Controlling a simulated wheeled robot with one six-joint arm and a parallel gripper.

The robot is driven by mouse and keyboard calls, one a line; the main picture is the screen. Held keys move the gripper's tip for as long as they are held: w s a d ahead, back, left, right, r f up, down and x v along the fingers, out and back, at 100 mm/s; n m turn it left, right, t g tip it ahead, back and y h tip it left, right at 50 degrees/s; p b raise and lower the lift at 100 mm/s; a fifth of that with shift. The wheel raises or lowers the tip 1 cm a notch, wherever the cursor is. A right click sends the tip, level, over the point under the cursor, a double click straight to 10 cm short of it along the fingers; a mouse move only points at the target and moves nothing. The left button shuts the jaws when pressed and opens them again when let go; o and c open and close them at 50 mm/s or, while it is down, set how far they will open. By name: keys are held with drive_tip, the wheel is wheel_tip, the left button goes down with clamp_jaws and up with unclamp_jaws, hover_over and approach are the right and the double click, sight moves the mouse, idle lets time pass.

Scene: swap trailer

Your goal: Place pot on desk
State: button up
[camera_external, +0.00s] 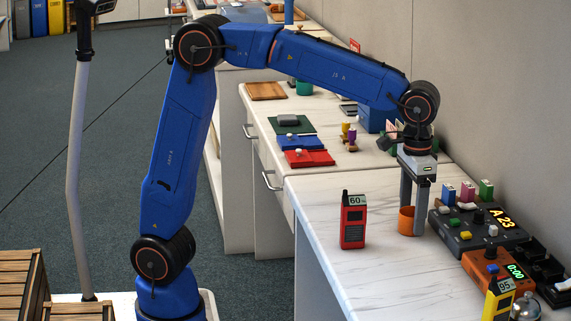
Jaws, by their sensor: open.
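A small orange-brown pot (405,223) stands upright on the white marble-look desk (372,275) in the external view. My gripper (413,215) points straight down at the pot, with its jaws open. One finger comes down at the pot's rim, and I cannot tell whether it is inside or behind it. The other finger reaches down along the pot's right side. Whether either finger touches the pot is not clear.
A red handheld device (353,221) stands left of the pot. A dark control box (478,233), an orange timer box (492,268) and a yellow device (498,299) sit to the right. The desk's front left is clear.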

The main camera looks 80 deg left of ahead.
wheel_tip(320, 180, up, 12)
drive_tip(key=s+a+t, duration=0.1)
drive_tip(key=s+a, duration=0.6)
drive_tip(key=a, duration=0.5)
drive_tip(key=s+a+f+t, duration=0.1)
drive_tip(key=s+a+f, duration=0.3)
drive_tip(key=s+a, duration=0.3)
drive_tip(key=s+a+f+t, duration=0.1)
drive_tip(key=s+a+f, duration=0.3)
drive_tip(key=s+a, duration=0.3)
drive_tip(key=s, duration=0.4)
drive_tip(key=shift+a+f+t, duration=0.3)
drive_tip(key=shift+f, duration=0.1)
drive_tip(key=shift+t, duration=0.6)
drive_tip(key=s+a+f, duration=0.1)
drive_tip(key=s+f, duration=0.1)
drive_tip(key=s+a+f, duration=0.1)
drive_tip(key=s+f, duration=0.2)
drive_tip(key=s+a+f, duration=0.1)
drive_tip(key=s+f, duration=0.1)
drive_tip(key=shift+s+a+f, duration=0.15)
drive_tip(key=shift+s+f, duration=0.05)
drive_tip(key=shift+s, duration=0.2)
drive_tip(key=shift+c, duration=0.6)
drive_tip(key=shift+s+f, duration=0.2)
drive_tip(key=shift+f, duration=0.05)
drive_tip(key=shift+c, duration=1)
